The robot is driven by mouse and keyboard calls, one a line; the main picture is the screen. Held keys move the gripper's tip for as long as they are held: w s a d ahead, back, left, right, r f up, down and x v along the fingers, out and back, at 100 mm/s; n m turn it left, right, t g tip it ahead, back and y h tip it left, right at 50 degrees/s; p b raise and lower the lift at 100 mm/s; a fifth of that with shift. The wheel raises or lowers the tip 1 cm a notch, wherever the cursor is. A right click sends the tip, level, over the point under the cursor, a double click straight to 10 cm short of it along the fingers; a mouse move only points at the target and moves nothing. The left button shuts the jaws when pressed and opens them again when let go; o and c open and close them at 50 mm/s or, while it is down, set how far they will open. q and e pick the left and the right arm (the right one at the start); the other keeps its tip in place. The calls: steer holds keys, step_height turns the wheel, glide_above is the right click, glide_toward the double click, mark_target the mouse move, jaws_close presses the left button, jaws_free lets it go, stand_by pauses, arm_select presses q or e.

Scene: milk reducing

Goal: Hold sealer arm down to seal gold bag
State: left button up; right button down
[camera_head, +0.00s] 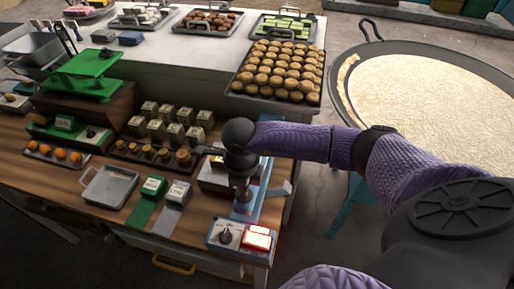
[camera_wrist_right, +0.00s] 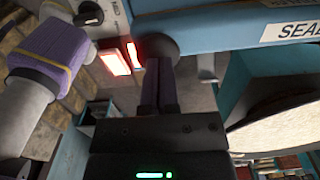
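The sealer (camera_head: 244,208) is a blue unit at the right front of the wooden counter, with a knob and a lit red button on its front box. In the right wrist view its blue arm (camera_wrist_right: 225,30) carries a "SEAL..." label and ends in a round black knob (camera_wrist_right: 158,45). My right gripper (camera_wrist_right: 160,88) has its fingers together, pointing at the knob and seemingly touching it. In the head view the right gripper (camera_head: 240,188) points down over the sealer and covers part of it. My left gripper is out of view.
A grey tray (camera_head: 110,187) and green and grey label cards lie nearby. A tray of round pastries (camera_head: 278,72) is behind. A large pan (camera_head: 430,90) stands at the right.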

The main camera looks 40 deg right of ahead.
steer(key=shift+a+f+b, duration=0.1)
steer(key=shift+f+b, duration=0.2)
steer(key=shift+f, duration=0.35)
stand_by(2.3)
step_height(320, 180, up, 15)
steer(key=p, duration=1.1)
steer(key=shift+p, duration=0.4)
steer(key=shift+s, duration=0.1)
